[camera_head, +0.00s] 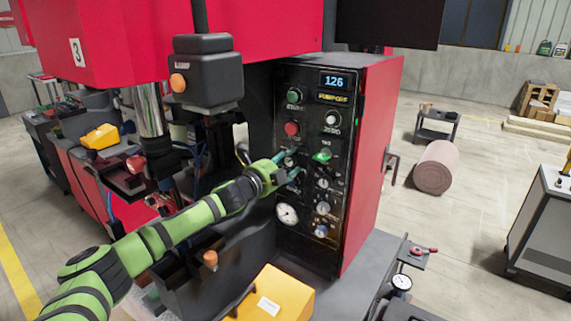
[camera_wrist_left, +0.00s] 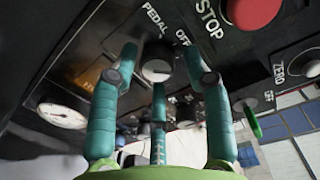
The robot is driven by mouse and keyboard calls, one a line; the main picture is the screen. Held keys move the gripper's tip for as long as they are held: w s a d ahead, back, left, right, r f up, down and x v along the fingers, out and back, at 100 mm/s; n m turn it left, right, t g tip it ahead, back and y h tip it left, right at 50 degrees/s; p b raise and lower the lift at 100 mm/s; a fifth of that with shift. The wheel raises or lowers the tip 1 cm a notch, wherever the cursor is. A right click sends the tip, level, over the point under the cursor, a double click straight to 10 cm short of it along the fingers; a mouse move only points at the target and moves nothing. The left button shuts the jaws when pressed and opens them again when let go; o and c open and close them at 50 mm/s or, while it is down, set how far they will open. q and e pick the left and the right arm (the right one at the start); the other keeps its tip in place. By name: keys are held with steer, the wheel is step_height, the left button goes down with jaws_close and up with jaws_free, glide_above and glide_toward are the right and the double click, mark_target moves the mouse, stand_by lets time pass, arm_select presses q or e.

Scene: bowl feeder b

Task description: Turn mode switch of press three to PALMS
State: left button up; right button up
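Press three (camera_head: 77,52) is red with a "3" plate. Its black control panel (camera_head: 310,185) faces me. A dark round selector knob (camera_wrist_left: 157,66) with PEDAL and OFF printed beside it shows in the left wrist view; no PALMS label is readable. I cannot tell its exact pointing. My left gripper (camera_head: 288,168) is at the left middle of the panel. In the left wrist view its teal fingers (camera_wrist_left: 160,68) are spread, with the knob between and just beyond two fingertips and dark gaps beside it. The third finger is below. My right gripper is not in view.
A red stop button (camera_head: 292,129) sits just above the gripper, and a green knob (camera_head: 321,156) is to its right. A gauge (camera_head: 288,214) is below. A yellow box (camera_head: 275,296) sits in front.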

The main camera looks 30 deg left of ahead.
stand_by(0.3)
arm_select(q)
steer(key=shift+s+a+f, duration=0.1)
steer(key=shift+s, duration=0.15)
steer(key=s+a, duration=0.1)
steer(key=s, duration=1)
steer(key=shift+s+a+r, duration=0.15)
steer(key=shift+s+r, duration=0.05)
steer(key=shift+r, duration=0.1)
steer(key=shift+f, duration=0.1)
